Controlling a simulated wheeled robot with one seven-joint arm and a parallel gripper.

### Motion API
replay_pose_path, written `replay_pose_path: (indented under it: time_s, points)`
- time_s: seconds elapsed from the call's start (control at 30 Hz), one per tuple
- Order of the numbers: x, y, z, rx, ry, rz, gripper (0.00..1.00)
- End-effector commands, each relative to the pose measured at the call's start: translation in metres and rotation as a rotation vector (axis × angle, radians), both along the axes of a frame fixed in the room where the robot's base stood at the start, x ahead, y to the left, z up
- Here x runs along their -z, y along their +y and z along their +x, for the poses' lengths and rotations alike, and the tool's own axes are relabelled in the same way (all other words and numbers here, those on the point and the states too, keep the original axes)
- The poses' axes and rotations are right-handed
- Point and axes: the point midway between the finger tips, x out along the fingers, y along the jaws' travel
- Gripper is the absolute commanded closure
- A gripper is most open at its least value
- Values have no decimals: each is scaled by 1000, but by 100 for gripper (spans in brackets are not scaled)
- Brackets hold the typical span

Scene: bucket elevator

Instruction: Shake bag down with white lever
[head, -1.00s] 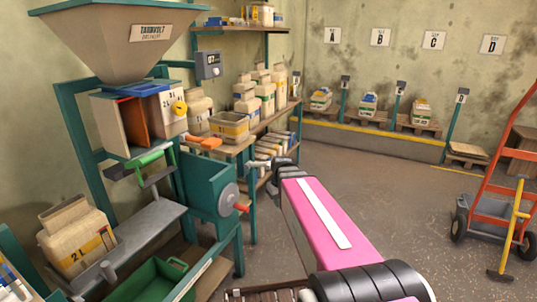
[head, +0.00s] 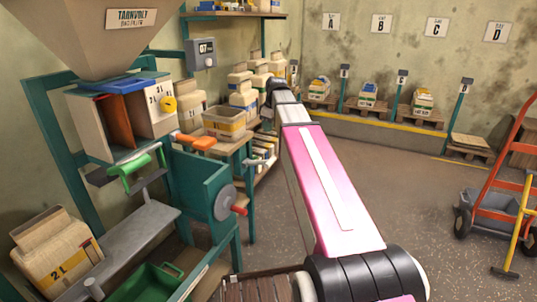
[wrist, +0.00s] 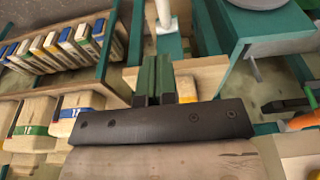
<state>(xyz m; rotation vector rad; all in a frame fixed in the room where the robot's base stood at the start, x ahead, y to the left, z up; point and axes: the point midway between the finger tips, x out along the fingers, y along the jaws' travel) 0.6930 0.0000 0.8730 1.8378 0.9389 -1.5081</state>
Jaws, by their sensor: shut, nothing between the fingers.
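A cream paper bag marked 2 L (head: 58,262) stands at the lower left in the head view, beside a grey metal shelf (head: 135,235) under the filling machine. A pale grey, knob-like end (head: 95,288) shows in front of it; I cannot tell whether it is the white lever. In the wrist view a white rounded bar (wrist: 165,14) rises at the top; I cannot tell what it belongs to. My gripper (head: 256,162) is right of the machine, apart from the bag. In the wrist view my gripper (wrist: 155,62) has its dark green fingers together, empty.
The machine has a green handle (head: 133,168), an orange handle (head: 196,142) and a red handle (head: 238,210). A green bin (head: 155,283) sits below. Shelves with bags (head: 243,100) stand behind my arm. Open floor (head: 400,200) lies to the right, with an orange trolley (head: 498,190).

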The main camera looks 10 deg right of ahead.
Motion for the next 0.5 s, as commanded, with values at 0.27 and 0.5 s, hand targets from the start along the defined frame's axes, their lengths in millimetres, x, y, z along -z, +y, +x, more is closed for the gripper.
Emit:
replay_pose_path:
  time_s: [0.27,0.5]
  points:
    - [5,1,0,1,1,-1,100]
    - [34,6,4,2,2,-1,100]
